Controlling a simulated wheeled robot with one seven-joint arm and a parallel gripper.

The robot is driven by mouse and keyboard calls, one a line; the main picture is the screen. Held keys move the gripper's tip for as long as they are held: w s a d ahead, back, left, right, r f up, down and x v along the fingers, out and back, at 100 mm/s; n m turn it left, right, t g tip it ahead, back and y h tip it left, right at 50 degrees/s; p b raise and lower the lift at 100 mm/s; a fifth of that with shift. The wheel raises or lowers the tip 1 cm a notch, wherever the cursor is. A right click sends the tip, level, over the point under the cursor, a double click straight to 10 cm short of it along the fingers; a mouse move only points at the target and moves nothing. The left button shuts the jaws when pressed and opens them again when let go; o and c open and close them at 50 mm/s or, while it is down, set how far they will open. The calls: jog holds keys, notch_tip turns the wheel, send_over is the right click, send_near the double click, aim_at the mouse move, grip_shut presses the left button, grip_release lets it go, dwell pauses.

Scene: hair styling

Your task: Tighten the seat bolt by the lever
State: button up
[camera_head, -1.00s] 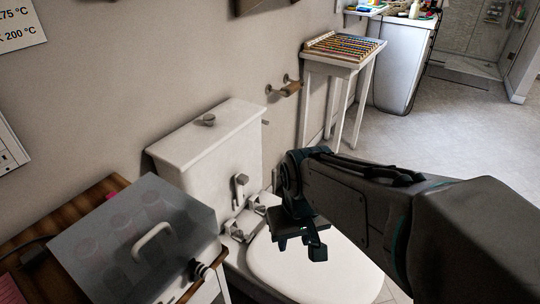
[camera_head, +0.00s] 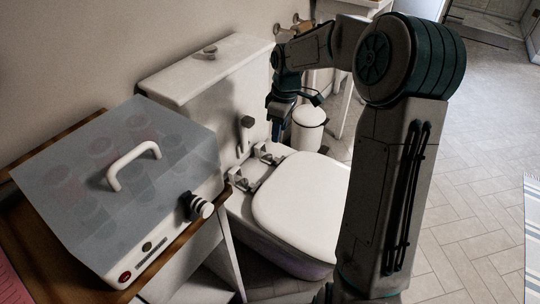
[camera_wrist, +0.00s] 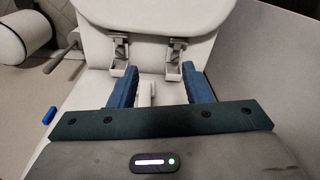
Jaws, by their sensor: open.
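The white toilet seat lid (camera_head: 300,205) is down. Two metal hinge brackets, one near (camera_head: 243,179) and one far (camera_head: 268,153), sit behind it. An upright lever (camera_head: 246,128) with a grey tip stands by the cistern front. My gripper (camera_head: 282,103) is above the far back side of the toilet, pointing down. In the wrist view its blue fingers (camera_wrist: 158,76) are apart, with a pale upright piece (camera_wrist: 146,93), apparently the lever, partly visible between them. The hinges (camera_wrist: 119,52) show beyond the fingertips. No contact is visible; the bolt cannot be made out clearly.
The cistern (camera_head: 215,70) stands against the wall. A box with a clear lid and handle (camera_head: 135,165) is on a wooden-topped stand at left. A white bin (camera_head: 308,130) stands beyond the toilet, also at upper left in the wrist view. The right floor is open.

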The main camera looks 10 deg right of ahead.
jog(key=w+d+f+n+y+b, duration=0.1)
jog(key=w+d+f+n+b, duration=0.1)
jog(key=w+f, duration=0.3)
jog(key=n+y+b, duration=0.2)
send_near(270, 155)
jog(key=shift+t, duration=0.5)
jog(key=b+x, duration=0.4)
jog(key=x, duration=0.1)
jog(key=b+x, duration=0.2)
jog(key=x, duration=0.1)
jog(key=shift+s+a+f, duration=0.1)
jog(key=shift+s, duration=0.3)
grip_shut()
